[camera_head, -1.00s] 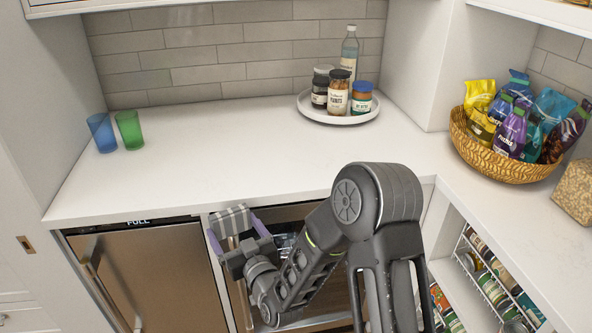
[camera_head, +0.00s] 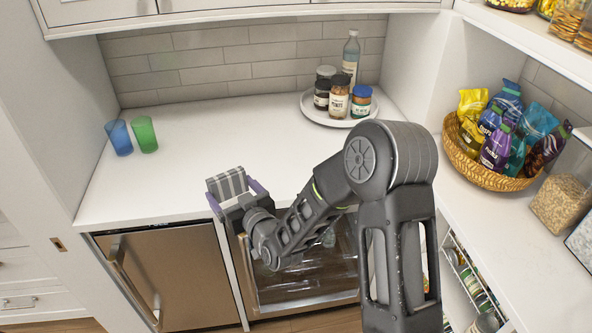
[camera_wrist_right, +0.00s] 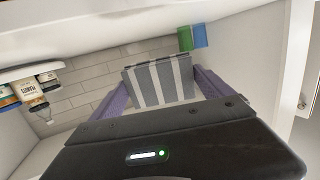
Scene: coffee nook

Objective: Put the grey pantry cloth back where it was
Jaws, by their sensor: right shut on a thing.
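The grey pantry cloth (camera_head: 227,184), grey with white stripes, is held in my right gripper (camera_head: 234,194). The gripper's purple fingers are closed on its two sides, and the cloth stands up between them. In the right wrist view the cloth (camera_wrist_right: 160,82) shows flat between the fingers (camera_wrist_right: 162,92). My left gripper is out of view.
The white counter (camera_head: 180,180) has a wide clear middle. Blue (camera_head: 119,138) and green (camera_head: 145,134) cups stand at its left. A round tray (camera_head: 311,110) with jars and a bottle stands at the back. A basket (camera_head: 470,168) of bags is at right.

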